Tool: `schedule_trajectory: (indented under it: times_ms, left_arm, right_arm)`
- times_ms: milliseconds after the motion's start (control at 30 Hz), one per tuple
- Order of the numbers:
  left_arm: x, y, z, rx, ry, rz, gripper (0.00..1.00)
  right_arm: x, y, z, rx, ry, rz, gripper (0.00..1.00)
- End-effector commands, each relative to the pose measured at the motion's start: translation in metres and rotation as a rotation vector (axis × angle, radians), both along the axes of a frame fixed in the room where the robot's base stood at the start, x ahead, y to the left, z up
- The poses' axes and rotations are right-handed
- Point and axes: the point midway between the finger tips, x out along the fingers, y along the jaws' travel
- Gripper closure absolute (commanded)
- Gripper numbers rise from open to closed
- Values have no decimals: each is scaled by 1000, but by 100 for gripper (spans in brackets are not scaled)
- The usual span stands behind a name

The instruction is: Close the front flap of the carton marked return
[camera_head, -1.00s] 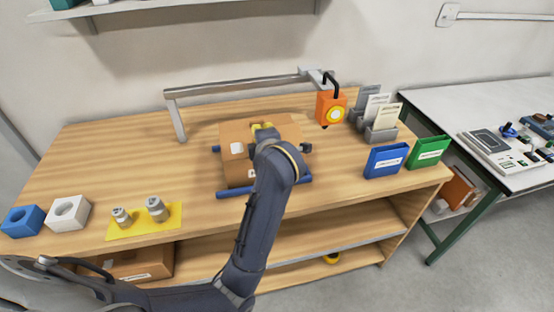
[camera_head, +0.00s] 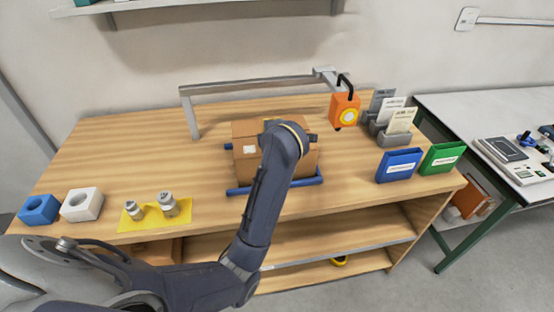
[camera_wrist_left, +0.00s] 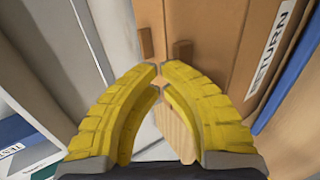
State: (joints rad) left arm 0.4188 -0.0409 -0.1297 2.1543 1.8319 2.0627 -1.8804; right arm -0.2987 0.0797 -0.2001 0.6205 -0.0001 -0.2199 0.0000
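The brown carton (camera_head: 247,165) stands on the wooden table between blue rails (camera_head: 238,191), with a small white label on it. In the left wrist view a brown carton panel (camera_wrist_left: 210,30) with a label reading "RETURN" fills the upper right. In the head view my left arm hides most of this gripper and part of the carton. I cannot tell how the front flap stands. My right gripper is not in view.
Blue (camera_head: 398,165) and green (camera_head: 441,158) bins stand at right. Metal weights (camera_head: 168,204) on a yellow mat (camera_head: 150,220) are at front left.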

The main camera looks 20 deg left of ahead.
Motion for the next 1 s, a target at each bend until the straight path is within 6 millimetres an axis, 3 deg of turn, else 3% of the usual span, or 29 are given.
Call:
schedule_trajectory:
  times_ms: [1000]
  left_arm:
    - [3,3,-8,-1,9,1,100]
  right_arm:
    - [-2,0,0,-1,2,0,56]
